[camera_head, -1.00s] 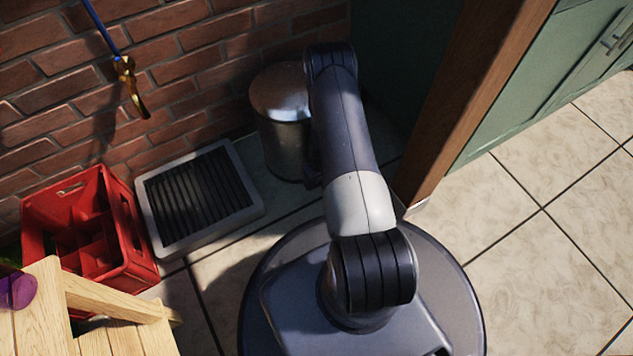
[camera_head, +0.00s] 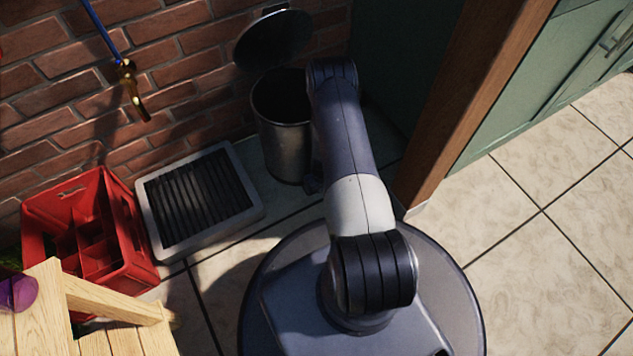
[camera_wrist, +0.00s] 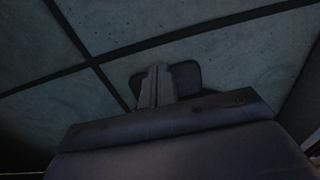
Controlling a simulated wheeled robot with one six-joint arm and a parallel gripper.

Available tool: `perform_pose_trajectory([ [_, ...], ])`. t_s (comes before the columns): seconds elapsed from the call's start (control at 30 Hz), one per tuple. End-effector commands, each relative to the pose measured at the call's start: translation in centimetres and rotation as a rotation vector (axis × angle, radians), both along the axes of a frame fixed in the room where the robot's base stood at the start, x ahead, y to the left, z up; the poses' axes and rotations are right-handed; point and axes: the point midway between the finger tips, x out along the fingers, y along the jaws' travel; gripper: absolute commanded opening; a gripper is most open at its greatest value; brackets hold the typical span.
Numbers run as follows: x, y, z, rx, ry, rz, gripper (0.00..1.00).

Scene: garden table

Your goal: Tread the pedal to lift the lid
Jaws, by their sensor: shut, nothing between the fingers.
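The metal pedal bin (camera_head: 289,150) stands against the brick wall in the head view, just left of my arm. Its round lid (camera_head: 273,38) is raised and tilted back toward the wall, and the dark inside of the bin shows. In the wrist view my gripper (camera_wrist: 157,70) is shut and empty, its fingertips over the dark pedal (camera_wrist: 187,78) near the floor. The fingers overlap the pedal, and contact itself is hard to see.
A grey-framed drain grate (camera_head: 160,222) lies left of the bin. A red crate (camera_head: 140,262) and a wooden table (camera_head: 40,300) are further left. A wooden post (camera_head: 455,110) stands close right of my arm. Tiles at right are clear.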

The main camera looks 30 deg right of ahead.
Motion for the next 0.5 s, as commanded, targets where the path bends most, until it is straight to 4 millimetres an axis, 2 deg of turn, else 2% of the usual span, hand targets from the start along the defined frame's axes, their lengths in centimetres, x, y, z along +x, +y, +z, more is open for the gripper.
perform_pose_trajectory([
  [0.2,-1.29,-0.08,0.57,-0.001,-0.001,0.000,0.00],
  [0.5,-1.26,-0.09,0.78,-0.001,-0.002,0.000,0.00],
])
